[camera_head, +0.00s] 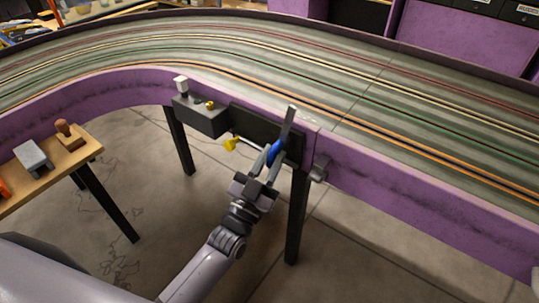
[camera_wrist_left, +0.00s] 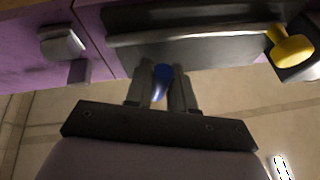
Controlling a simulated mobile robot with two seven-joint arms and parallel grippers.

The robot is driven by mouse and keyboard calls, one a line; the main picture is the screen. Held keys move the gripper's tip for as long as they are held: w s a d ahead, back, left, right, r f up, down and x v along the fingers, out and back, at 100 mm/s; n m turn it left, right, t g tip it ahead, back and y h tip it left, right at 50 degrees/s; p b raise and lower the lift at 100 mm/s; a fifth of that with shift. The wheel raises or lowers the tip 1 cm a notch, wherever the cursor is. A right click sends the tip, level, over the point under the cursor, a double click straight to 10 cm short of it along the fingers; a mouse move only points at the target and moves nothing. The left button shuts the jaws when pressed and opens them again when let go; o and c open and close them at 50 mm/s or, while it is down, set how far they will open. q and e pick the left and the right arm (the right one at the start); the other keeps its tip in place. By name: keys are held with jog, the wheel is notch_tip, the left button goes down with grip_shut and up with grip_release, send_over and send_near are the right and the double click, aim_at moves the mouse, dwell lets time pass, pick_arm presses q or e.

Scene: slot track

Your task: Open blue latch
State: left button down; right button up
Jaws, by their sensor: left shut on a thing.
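The blue latch (camera_head: 274,151) is on the dark panel (camera_head: 252,127) on the purple side of the slot track. My left gripper (camera_head: 269,162) is at the latch, its fingers closed around the blue part. In the left wrist view the blue latch (camera_wrist_left: 160,80) shows between the two fingertips (camera_wrist_left: 162,88), which hide its sides. A grey bar (camera_head: 289,122) stands up from the panel just above the gripper. My right gripper is not in view.
A yellow knob (camera_head: 231,144) sticks out left of the latch; it also shows in the left wrist view (camera_wrist_left: 290,46). A grey knob (camera_head: 318,170) is to the right. A control box (camera_head: 201,115) is on the track side. A wooden table (camera_head: 45,165) with small objects is at the left.

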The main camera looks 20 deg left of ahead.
pick_arm(q)
jog(key=shift+f+n, duration=0.1)
jog(key=shift+n, duration=0.3)
jog(key=c, duration=1.1)
grip_release()
jog(key=shift+o, duration=0.2)
jog(key=v, duration=0.7)
jog(key=shift+s, duration=0.15)
jog(key=shift+d, duration=0.15)
